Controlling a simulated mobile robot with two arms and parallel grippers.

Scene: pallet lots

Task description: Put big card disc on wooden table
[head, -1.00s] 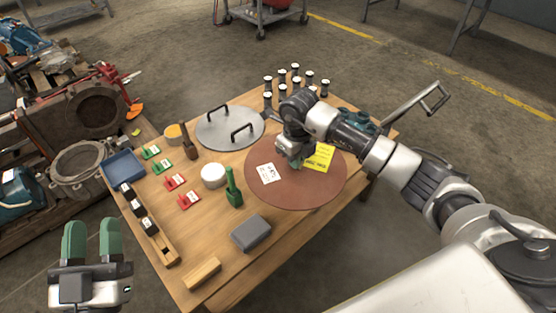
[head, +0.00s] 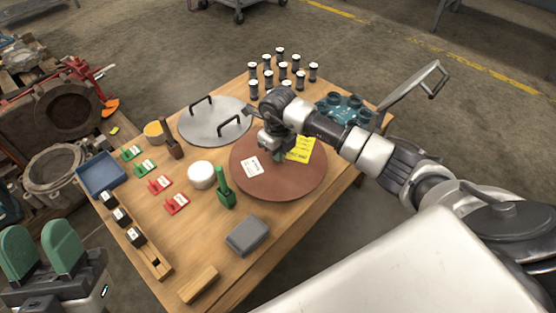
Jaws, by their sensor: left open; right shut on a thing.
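The big card disc (head: 250,185) is a brown round sheet with a white label and a yellow label on top. It lies flat over the right part of the wooden table (head: 205,235); I cannot tell whether a small gap separates them. My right gripper (head: 277,155) points down at the disc's middle and is shut on it; its fingertips are mostly hidden by the wrist. My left gripper (head: 42,252), with green fingers, is open and empty at the lower left, off the table.
A grey metal lid (head: 207,124) with two handles lies behind the disc. Several black-and-white spools (head: 283,71) stand at the back. A white roll (head: 201,175), green brush (head: 225,192) and grey block (head: 247,236) stand left and in front. A teal part (head: 345,108) sits at the back right.

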